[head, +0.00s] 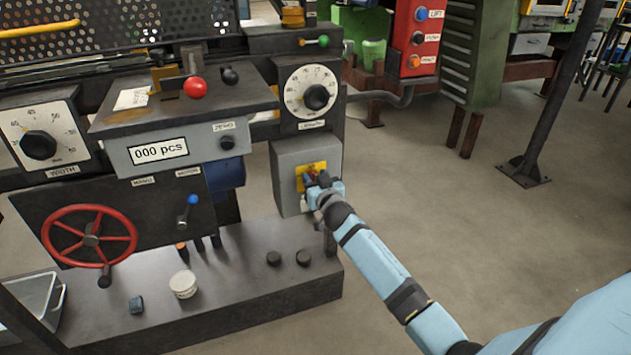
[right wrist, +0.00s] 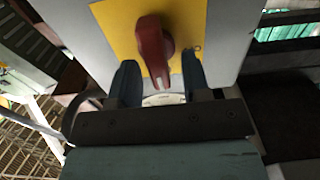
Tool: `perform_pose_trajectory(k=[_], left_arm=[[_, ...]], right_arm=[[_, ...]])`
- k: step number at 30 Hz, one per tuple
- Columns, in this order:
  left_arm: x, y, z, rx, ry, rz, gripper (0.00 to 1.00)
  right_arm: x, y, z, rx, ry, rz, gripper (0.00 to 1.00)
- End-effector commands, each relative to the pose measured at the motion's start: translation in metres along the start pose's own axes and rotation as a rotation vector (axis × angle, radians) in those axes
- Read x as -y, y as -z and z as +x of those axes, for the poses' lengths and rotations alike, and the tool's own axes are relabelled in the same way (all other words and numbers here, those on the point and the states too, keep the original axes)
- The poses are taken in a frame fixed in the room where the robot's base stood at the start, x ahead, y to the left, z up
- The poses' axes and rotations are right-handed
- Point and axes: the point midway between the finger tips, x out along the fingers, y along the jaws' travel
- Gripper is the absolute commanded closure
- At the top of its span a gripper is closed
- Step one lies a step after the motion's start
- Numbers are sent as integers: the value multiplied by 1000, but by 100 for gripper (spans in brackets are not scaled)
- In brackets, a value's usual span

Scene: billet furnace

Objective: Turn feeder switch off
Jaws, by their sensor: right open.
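The feeder switch is a red rotary handle (right wrist: 153,48) on a yellow plate (right wrist: 115,22), fixed to a grey box (head: 292,152) below the length dial. In the right wrist view the handle points down towards my gripper, tilted slightly. My right gripper (right wrist: 160,80) is open, with one dark finger on each side of the handle's lower end. Whether a finger touches the handle I cannot tell. In the head view my right gripper (head: 318,180) is in front of the box and hides most of the handle. My left gripper is not in view.
A length dial (head: 316,97) sits just above the box. A red handwheel (head: 90,237), a counter panel (head: 160,150) and a blue-tipped lever (head: 192,200) are to the left. A dark ledge (head: 240,300) with small items lies below. Floor to the right is open.

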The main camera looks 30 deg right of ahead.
Motion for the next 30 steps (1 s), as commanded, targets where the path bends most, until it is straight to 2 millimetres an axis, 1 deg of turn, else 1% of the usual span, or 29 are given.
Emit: perform_pose_trajectory(k=[7, 8, 9, 11, 12, 13, 23, 30], left_arm=[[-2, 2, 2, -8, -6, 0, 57], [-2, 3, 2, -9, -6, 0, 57], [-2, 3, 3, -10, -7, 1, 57], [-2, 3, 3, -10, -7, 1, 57], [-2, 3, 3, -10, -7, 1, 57], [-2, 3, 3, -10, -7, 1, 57], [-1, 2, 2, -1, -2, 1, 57], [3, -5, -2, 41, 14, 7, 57]], right_arm=[[0, 0, 1, 0, 0, 0, 56], [0, 0, 1, 0, 0, 0, 61], [0, 0, 1, 0, 0, -1, 70], [0, 0, 1, 0, 0, -1, 84], [0, 0, 1, 0, 0, -1, 93], [0, 0, 1, 0, 0, -1, 100], [0, 1, 1, -1, 0, -27, 100], [2, 2, 1, -1, -1, -147, 100]])
